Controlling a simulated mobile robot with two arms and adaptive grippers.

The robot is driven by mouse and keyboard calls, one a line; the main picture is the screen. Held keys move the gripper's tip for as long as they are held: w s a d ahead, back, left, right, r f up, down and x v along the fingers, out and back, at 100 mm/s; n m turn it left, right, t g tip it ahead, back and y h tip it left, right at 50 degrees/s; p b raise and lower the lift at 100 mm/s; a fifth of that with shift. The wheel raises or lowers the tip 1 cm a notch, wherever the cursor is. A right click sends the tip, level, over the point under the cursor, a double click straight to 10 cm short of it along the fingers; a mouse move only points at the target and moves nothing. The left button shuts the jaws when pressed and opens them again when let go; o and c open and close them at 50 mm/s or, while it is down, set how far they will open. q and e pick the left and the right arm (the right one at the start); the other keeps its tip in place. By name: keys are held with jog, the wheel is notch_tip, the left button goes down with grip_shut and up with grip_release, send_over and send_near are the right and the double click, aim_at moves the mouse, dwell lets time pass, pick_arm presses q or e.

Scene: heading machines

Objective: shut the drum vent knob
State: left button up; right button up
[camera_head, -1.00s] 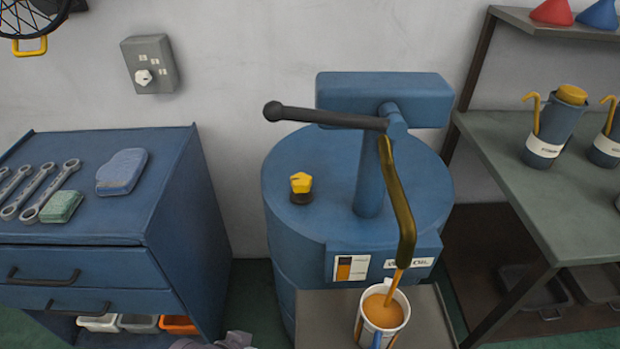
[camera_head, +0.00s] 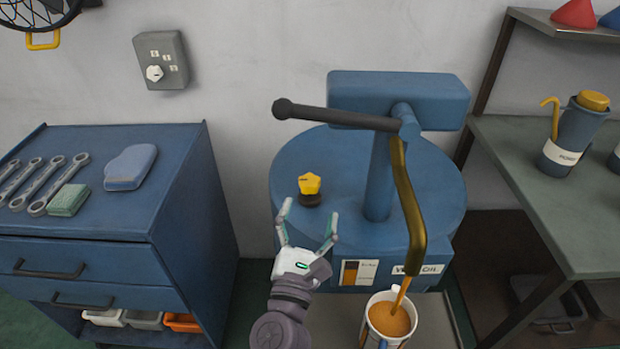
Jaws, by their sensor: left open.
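The drum vent knob (camera_head: 310,184) is yellow on a dark base and stands on the top of the blue drum (camera_head: 290,160), left of the pump post. My left gripper (camera_head: 307,222) is open, with its two fingers apart and pointing up towards the knob. It is in front of the drum and just short of the knob in the picture; I cannot tell whether a fingertip touches it. Nothing is between its fingers. My right gripper is not in view.
The pump's black handle (camera_head: 335,117) reaches left above the knob. A brown spout (camera_head: 408,200) pours orange liquid into a white mug (camera_head: 388,318) at the drum's front. A blue tool cabinet (camera_head: 180,180) stands left, a grey-topped bench (camera_head: 530,180) right.

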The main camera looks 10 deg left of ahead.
aim_at(309, 187)
pick_arm(q)
jog(key=w+a+f+n+g, duration=0.1)
jog(key=w+n, duration=0.1)
jog(key=w, duration=0.3)
jog(key=w+a+f+n+g+y+p, duration=0.1)
jog(key=w+f, duration=0.1)
jog(key=w, duration=0.2)
jog(key=w+a+f+n+y, duration=0.1)
jog(key=w+n, duration=0.1)
jog(key=w, duration=0.3)
jog(key=shift+w+f+n+g, duration=0.15)
jog(key=shift+w+n+g, duration=0.15)
jog(key=shift+w+g, duration=0.1)
jog(key=c, duration=1.2)
